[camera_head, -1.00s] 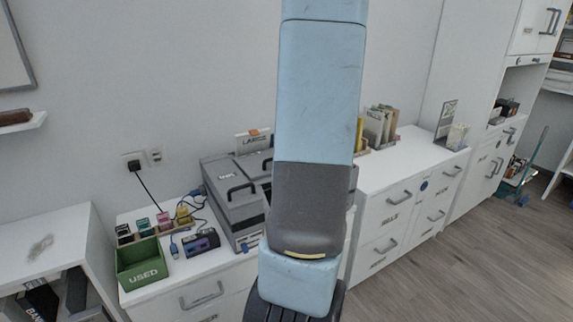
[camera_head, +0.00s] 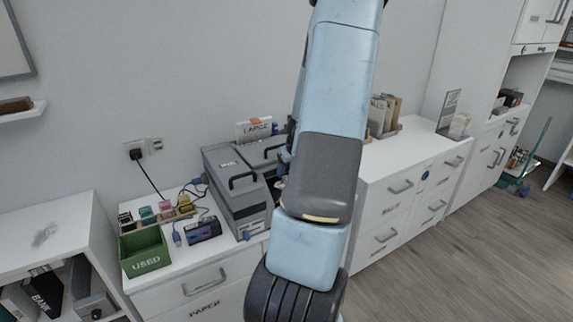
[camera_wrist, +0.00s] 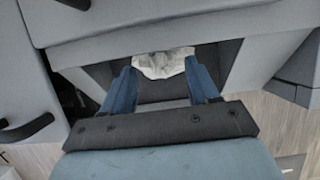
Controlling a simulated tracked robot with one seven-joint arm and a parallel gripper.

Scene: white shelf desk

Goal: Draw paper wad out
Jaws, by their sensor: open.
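The paper wad (camera_wrist: 163,63) is a crumpled white lump in the wrist view. It sits inside a dark opening at the front of a grey machine (camera_wrist: 255,52). My gripper (camera_wrist: 163,76) is open, with one blue finger on each side of the wad. I cannot tell whether the fingers touch it. In the head view the grey machine (camera_head: 238,190) with dark handles stands on the white desk, and my arm hides the wad and the gripper.
A green box marked USED (camera_head: 145,255), a small dark device (camera_head: 203,230) and coloured ink bottles (camera_head: 165,208) stand left of the machine. Cables lie between them. Upright folders (camera_head: 383,115) stand to the right on a cabinet top that is otherwise mostly clear.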

